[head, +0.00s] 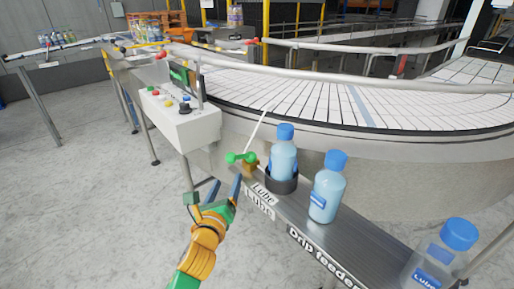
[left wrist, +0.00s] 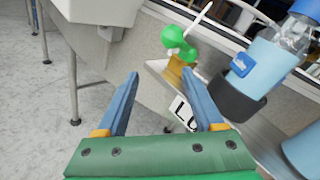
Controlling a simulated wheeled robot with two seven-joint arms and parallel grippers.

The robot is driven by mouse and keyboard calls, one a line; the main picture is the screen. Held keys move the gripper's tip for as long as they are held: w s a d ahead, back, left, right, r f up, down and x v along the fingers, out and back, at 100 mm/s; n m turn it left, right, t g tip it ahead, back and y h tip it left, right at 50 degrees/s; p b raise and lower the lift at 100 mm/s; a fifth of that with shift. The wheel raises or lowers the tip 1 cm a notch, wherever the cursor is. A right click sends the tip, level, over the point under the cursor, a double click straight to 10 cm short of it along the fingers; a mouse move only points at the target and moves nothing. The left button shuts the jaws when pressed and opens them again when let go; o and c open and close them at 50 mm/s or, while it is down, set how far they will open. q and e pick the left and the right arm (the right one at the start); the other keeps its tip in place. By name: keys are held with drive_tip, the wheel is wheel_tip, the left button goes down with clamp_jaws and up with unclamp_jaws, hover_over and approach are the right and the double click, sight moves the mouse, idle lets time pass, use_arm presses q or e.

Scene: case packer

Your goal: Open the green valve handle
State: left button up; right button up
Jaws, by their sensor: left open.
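The green valve handle (head: 240,157) sits on a brass valve body (head: 250,167) at the left end of the lube shelf. In the left wrist view the green handle (left wrist: 178,43) is ahead of the fingertips, above the brass body (left wrist: 175,70). My left gripper (head: 225,188) is open and empty, just below and left of the handle, apart from it. Its two blue fingers also show in the left wrist view (left wrist: 161,90), spread wide. A thin white tube rises from near the valve. My right gripper is in neither view.
A blue bottle (head: 284,155) stands in a dark holder (head: 281,182) right of the valve. More blue-capped bottles (head: 327,190) stand along the metal shelf (head: 300,218). A control box (head: 180,120) and a curved conveyor (head: 330,95) lie behind. The floor at left is clear.

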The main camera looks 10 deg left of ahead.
sight(230, 161)
use_arm(q)
drive_tip(key=shift+m+t, duration=0.5)
drive_tip(key=shift+m, duration=0.3)
drive_tip(key=r, duration=0.2)
drive_tip(key=w+r, duration=0.1)
drive_tip(key=r, duration=0.1)
drive_tip(key=w, duration=0.4)
drive_tip(key=shift+w+a, duration=0.15)
drive_tip(key=shift+w, duration=0.15)
drive_tip(key=shift+w+f, duration=0.1)
drive_tip(key=shift+w, duration=0.35)
drive_tip(key=shift+s, duration=0.1)
drive_tip(key=shift+c, duration=0.9)
clamp_jaws()
